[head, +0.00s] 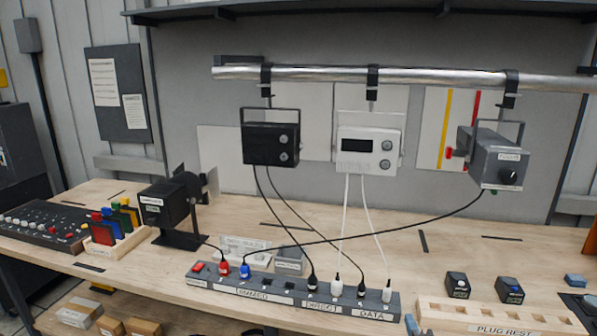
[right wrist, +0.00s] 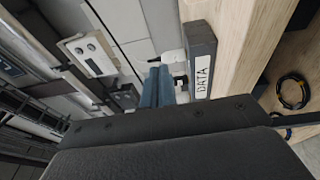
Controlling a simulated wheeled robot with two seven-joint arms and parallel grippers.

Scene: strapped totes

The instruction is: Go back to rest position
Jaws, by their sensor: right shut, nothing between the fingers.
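My right gripper (head: 411,325) shows only as blue fingertips at the bottom edge of the head view, between the right end of the grey socket strip (head: 215,285) and the wooden plug rest (head: 450,311). In the right wrist view, its blue fingers (right wrist: 157,88) are together with nothing between them. They point past the strip's DATA end (right wrist: 201,45). A white plug (right wrist: 172,57) shows close by their tips in that view; I cannot tell whether they touch. My left gripper is not in view.
A black box (head: 270,144), a white box (head: 368,146) and a grey lamp-like unit (head: 493,157) hang from a metal rail (head: 420,76). Their cables run down to the strip. A black device (head: 165,204) stands left.

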